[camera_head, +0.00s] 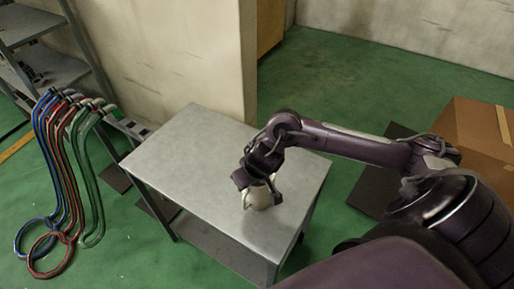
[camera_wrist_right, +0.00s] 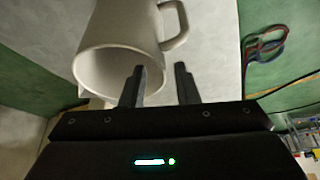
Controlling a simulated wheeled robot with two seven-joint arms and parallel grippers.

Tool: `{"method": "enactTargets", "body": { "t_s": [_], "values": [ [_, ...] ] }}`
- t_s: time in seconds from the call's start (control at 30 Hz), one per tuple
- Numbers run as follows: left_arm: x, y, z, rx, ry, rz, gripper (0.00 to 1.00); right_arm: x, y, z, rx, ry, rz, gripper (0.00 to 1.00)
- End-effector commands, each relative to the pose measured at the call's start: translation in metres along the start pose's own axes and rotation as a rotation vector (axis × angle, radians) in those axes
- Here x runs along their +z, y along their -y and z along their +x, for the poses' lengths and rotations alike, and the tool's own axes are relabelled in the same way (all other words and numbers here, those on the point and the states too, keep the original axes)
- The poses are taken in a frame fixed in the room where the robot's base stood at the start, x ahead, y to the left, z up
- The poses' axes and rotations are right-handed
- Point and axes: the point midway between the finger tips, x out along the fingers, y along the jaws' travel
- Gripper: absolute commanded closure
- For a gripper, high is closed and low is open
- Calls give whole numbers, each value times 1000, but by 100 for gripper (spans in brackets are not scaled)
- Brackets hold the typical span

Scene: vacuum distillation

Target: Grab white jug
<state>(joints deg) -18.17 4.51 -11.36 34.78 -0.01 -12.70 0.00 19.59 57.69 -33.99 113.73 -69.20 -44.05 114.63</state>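The white jug (camera_head: 258,199) stands on the grey metal table (camera_head: 190,140), near its right front side, partly hidden by my right gripper. My right gripper (camera_head: 262,184) is above and around the top of the jug. In the right wrist view the jug (camera_wrist_right: 118,30) shows its open rim and its handle (camera_wrist_right: 180,22). The two fingers (camera_wrist_right: 160,88) are apart, with a clear gap between them. One finger overlaps the jug's opening and the other lies to the right of the rim, below the handle. I cannot tell whether either touches. My left gripper is not in view.
Blue, red and green hoses (camera_head: 72,170) hang left of the table beside a metal shelf (camera_head: 40,70). A cardboard box (camera_head: 470,130) stands on the right. A wall pillar (camera_head: 170,60) rises behind the table. The rest of the tabletop is clear.

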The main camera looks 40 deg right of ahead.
Motion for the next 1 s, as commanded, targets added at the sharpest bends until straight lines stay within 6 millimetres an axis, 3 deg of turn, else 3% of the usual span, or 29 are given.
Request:
{"method": "enactTargets", "body": {
  "t_s": [0.2, 0.43, 0.47, 0.7, 1.0],
  "values": [
    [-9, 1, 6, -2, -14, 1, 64, 1, 1, 27, 0, 0, 2, 72],
    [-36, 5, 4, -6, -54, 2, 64, 1, 2, 29, 0, -1, 0, 72],
    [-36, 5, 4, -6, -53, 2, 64, 1, 2, 29, 0, -1, 0, 72],
    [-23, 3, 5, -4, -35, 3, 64, 1, 2, 28, 0, -1, 0, 100],
    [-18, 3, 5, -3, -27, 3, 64, 0, 2, 28, 0, -2, 0, 100]
  ]
}}
